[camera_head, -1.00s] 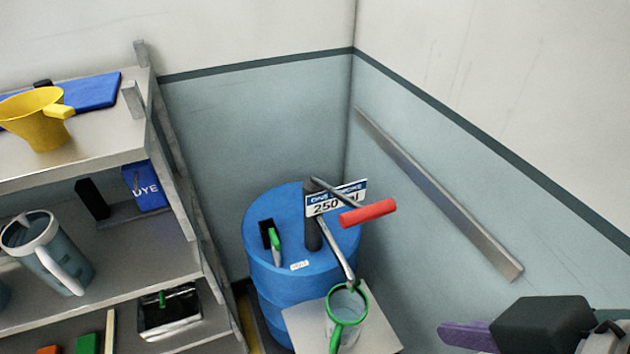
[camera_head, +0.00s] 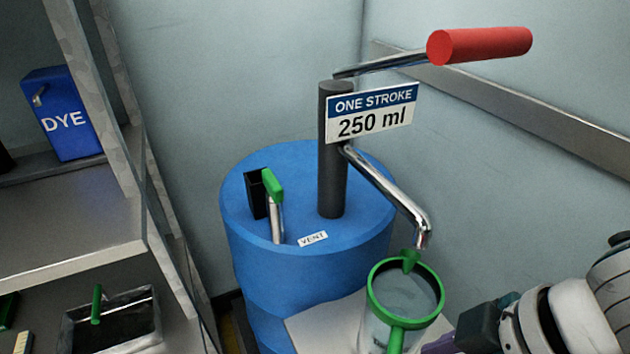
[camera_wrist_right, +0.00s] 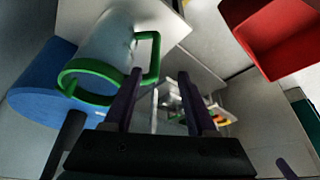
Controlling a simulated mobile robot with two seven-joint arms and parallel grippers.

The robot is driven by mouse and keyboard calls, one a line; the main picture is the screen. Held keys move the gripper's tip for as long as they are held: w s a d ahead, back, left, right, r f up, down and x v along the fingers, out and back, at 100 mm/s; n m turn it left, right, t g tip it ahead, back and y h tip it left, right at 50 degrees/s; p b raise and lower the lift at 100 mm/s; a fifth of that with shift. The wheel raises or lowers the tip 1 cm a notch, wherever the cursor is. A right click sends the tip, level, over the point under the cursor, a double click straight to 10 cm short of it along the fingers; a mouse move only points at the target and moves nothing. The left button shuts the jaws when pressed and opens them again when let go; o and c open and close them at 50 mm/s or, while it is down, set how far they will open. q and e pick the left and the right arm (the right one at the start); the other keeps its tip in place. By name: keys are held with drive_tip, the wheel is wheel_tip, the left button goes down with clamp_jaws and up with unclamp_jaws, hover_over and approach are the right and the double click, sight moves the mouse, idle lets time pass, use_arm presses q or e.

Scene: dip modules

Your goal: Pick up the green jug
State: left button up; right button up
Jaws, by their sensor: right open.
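The green jug, a clear cup with green rim and handle, stands upright on a pale board under the pump's spout. It shows in the head view (camera_head: 376,330) and in the right wrist view (camera_wrist_right: 108,45). Its handle points toward the camera in the head view. My right gripper (camera_wrist_right: 162,74) is open and empty, close beside the jug. In the wrist view the handle (camera_wrist_right: 156,50) lies just ahead of its left purple finger; whether they touch I cannot tell. In the head view the gripper (camera_head: 440,345) is partly cut off at the bottom edge. My left gripper is not in view.
A blue drum (camera_head: 250,270) stands behind the jug, with a pump post (camera_head: 332,170), a metal spout (camera_head: 385,185) above the jug, and a red handle (camera_head: 480,45). Shelves (camera_head: 70,235) stand at left. A red container (camera_wrist_right: 275,40) shows in the wrist view.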

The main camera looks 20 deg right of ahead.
drive_tip(key=b+x, duration=0.1)
drive_tip(key=x, duration=0.2)
drive_tip(key=b+x, duration=0.1)
drive_tip(key=x, duration=0.2)
drive_tip(key=d+b+x, duration=0.1)
drive_tip(key=x, duration=0.3)
drive_tip(key=shift+b, duration=0.3)
clamp_jaws()
